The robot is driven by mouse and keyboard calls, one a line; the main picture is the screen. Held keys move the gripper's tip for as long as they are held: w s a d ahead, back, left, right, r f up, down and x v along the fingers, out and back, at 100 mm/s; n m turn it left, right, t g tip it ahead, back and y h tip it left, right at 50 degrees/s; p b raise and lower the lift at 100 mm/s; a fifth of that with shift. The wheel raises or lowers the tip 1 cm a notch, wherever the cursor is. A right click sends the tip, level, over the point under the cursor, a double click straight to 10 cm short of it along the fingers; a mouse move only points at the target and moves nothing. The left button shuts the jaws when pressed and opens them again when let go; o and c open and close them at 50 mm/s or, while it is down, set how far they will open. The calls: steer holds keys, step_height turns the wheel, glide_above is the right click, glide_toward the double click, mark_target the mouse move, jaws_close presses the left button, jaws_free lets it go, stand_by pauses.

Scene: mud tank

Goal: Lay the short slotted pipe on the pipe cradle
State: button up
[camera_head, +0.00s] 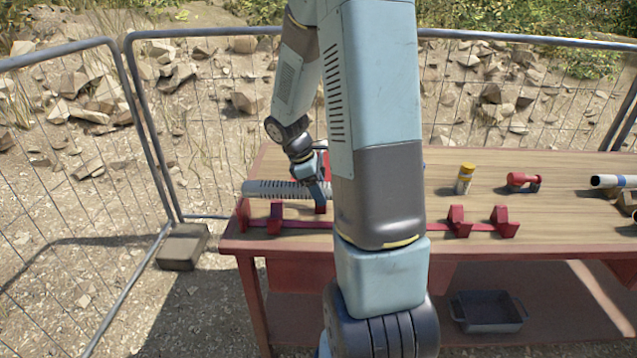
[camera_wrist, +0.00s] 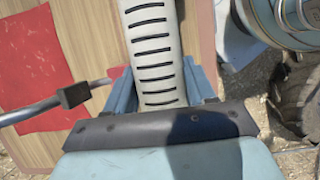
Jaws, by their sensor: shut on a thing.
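The short slotted pipe (camera_head: 280,189) is pale grey with a row of dark slots. It is held roughly level over the left part of the bench, its left end free. My gripper (camera_head: 318,182) is shut around it near its right end, which my arm partly hides. In the wrist view the pipe (camera_wrist: 152,50) runs between the jaws (camera_wrist: 160,88). Red V-shaped supports on a red rail, seemingly the pipe cradle (camera_head: 276,218), stand along the bench's front edge. The pipe shows just above the left supports; I cannot tell whether it touches them. My arm hides the rail's middle.
The wooden bench (camera_head: 560,228) also bears a yellow bottle (camera_head: 465,178), a red object (camera_head: 523,180) and, at the right, a white pipe with a blue band (camera_head: 612,181). A grey tray (camera_head: 488,312) sits on the lower shelf. Mesh fencing (camera_head: 215,120) stands behind.

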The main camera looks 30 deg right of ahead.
steer(key=shift+s+a+f, duration=0.1)
steer(key=shift+f, duration=2.8)
steer(key=shift+f, duration=0.45)
steer(key=o, duration=1.4)
steer(key=v, duration=1.3)
steer(key=shift+r, duration=0.35)
